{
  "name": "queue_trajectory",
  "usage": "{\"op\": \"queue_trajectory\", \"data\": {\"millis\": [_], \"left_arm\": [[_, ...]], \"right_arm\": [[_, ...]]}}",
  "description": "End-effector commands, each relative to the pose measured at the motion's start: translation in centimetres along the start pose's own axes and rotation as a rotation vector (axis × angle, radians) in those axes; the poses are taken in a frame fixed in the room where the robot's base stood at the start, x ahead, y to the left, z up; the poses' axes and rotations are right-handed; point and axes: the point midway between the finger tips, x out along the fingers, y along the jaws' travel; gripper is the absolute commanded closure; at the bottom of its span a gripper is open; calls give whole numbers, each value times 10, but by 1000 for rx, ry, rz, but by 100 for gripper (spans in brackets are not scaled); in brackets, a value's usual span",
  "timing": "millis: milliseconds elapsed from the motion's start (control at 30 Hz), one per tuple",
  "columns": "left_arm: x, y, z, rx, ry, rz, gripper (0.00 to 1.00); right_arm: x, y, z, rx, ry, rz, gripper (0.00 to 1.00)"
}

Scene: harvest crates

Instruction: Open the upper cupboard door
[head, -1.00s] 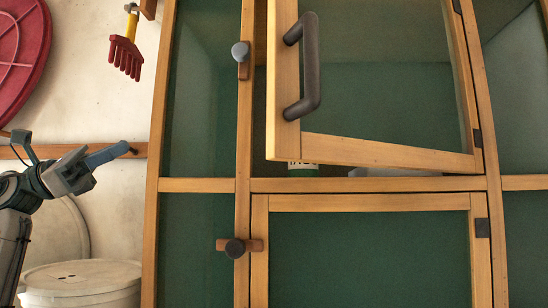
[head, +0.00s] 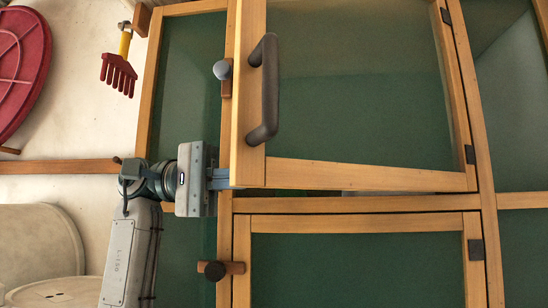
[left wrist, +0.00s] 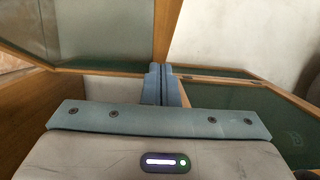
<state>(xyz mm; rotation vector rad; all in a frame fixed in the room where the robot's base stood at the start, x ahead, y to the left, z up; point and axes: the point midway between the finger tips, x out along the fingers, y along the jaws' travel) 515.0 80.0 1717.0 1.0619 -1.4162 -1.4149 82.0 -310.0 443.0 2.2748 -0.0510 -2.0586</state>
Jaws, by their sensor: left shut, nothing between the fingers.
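The upper cupboard door (head: 350,175) has a wooden frame, a green panel and a dark bar handle (head: 270,90). It stands ajar, hinged on the right, its free edge at the left. My left gripper (head: 221,179) is at that door's lower left corner in the head view, its fingertips partly hidden at the door's edge. In the left wrist view the two blue fingers (left wrist: 160,82) are together and empty, close to a wooden edge (left wrist: 166,25). I cannot tell whether they touch it. My right gripper is in neither view.
A turn latch (head: 223,70) sits on the post left of the upper door. A lower door (head: 350,227) with its own latch (head: 214,271) is below, shut. A red hand rake (head: 118,72) hangs on the wall at left, and pale tubs stand lower left.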

Motion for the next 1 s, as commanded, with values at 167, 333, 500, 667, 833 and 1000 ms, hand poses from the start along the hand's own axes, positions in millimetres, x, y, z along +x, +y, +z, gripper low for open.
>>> {"op": "queue_trajectory", "data": {"millis": [167,333,500,667,833,1000], "left_arm": [[35,5,4,1,-1,0,100],[49,4,20,1,-1,1,100],[56,1,27,-1,1,1,100],[57,0,28,-1,1,1,100],[57,0,28,-1,1,1,100],[59,-1,31,1,13,0,100]], "right_arm": [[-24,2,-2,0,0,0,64],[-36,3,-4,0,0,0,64],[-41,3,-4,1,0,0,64],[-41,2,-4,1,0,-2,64],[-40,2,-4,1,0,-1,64],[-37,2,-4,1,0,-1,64]]}}
